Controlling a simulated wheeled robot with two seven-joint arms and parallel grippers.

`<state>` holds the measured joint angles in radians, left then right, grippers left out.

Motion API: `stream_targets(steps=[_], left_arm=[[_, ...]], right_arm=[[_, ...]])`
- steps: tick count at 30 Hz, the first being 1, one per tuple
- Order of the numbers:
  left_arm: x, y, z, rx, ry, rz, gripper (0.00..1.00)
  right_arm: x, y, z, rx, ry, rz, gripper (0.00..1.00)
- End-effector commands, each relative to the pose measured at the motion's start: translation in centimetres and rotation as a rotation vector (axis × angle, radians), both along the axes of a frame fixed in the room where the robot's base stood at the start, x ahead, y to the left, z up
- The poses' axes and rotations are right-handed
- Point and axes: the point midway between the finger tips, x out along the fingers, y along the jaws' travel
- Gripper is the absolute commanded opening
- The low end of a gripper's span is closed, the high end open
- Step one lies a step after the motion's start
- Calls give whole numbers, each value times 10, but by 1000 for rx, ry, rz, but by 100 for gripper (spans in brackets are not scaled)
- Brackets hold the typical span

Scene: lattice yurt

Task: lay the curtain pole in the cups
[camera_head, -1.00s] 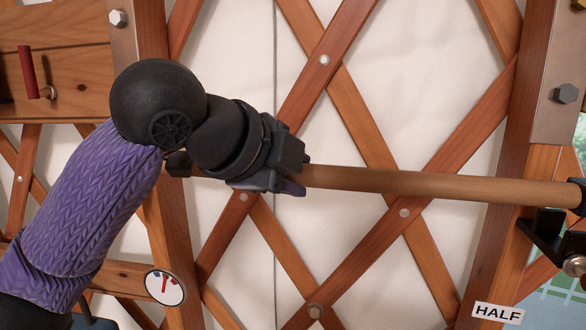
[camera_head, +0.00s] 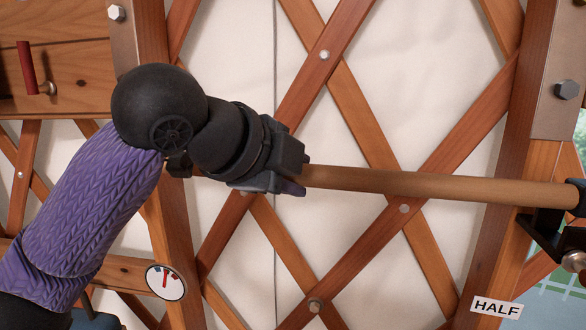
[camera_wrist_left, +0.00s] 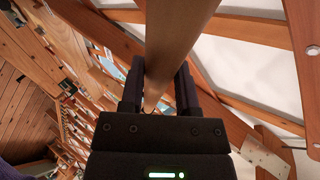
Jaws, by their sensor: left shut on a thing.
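The curtain pole (camera_head: 430,186) is a brown wooden rod lying nearly level, its right end slightly lower. My left gripper (camera_head: 296,176) is shut around it near its left end. In the left wrist view the pole (camera_wrist_left: 178,35) runs between the fingers (camera_wrist_left: 160,88). A black cap (camera_head: 178,164) shows at the left end, in front of the left post. Another black piece at the right end is cut by the frame edge. A black cup bracket (camera_head: 545,232) with a silver knob sits just below that end; I cannot tell whether they touch. The left cup is not visible. My right gripper is not visible.
Wooden lattice (camera_head: 350,100) over pale cloth stands behind the pole. The left post (camera_head: 172,230) carries a round dial (camera_head: 165,282); the right post (camera_head: 510,150) carries a "HALF" label (camera_head: 497,308). A wooden panel with a red peg (camera_head: 27,68) is at upper left.

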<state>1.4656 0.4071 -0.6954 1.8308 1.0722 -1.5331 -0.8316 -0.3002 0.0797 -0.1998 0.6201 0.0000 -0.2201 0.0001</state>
Motion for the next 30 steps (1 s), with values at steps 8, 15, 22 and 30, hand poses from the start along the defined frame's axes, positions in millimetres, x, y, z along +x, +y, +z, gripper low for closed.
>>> stream_targets(steps=[8, 15, 22, 30], left_arm=[[0, 0, -7, -1, -2, -1, 0], [0, 0, -13, -1, -2, -1, 0], [0, 0, -18, -1, -1, -1, 0], [0, 0, -25, -1, -1, -1, 0]], right_arm=[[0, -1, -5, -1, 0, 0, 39], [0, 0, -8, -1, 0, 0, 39], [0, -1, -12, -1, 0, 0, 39], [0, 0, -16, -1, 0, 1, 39]])
